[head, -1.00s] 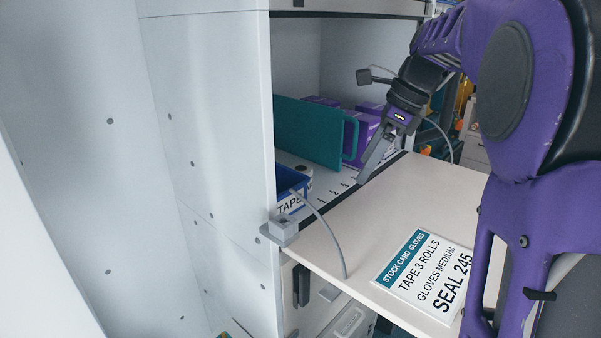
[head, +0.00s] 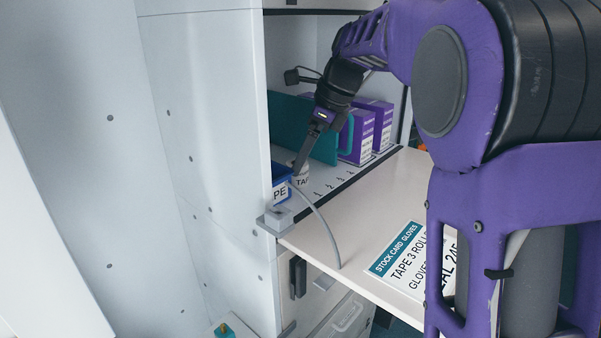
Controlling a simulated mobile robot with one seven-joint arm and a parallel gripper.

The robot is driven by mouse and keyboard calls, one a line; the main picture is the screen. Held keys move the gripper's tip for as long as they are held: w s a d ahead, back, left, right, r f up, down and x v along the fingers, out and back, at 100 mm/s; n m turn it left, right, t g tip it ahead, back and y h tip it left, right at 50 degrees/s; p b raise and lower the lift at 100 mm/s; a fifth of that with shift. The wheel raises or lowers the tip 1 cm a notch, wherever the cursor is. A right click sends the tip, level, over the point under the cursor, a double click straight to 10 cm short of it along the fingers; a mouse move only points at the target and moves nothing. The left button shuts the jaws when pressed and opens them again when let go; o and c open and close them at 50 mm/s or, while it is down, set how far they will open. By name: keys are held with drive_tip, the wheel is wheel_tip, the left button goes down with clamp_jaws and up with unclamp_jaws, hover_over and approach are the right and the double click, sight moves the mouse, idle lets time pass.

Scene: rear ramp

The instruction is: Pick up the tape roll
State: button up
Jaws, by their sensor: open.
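A teal panel with a handle (head: 345,140) stands behind the gripper. Purple boxes (head: 376,128) stand to its right. The cabinet side wall (head: 215,120) is close on the left.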

sight(301, 181)
drive_tip(key=shift+g, duration=0.4)
drive_tip(key=x, duration=0.4)
drive_tip(key=shift+w+f, duration=0.3)
drive_tip(key=shift+w, duration=0.05)
drive_tip(key=shift+s+r, duration=0.25)
drive_tip(key=shift+d+r, duration=0.1)
drive_tip(key=shift+r, duration=0.05)
clamp_jaws()
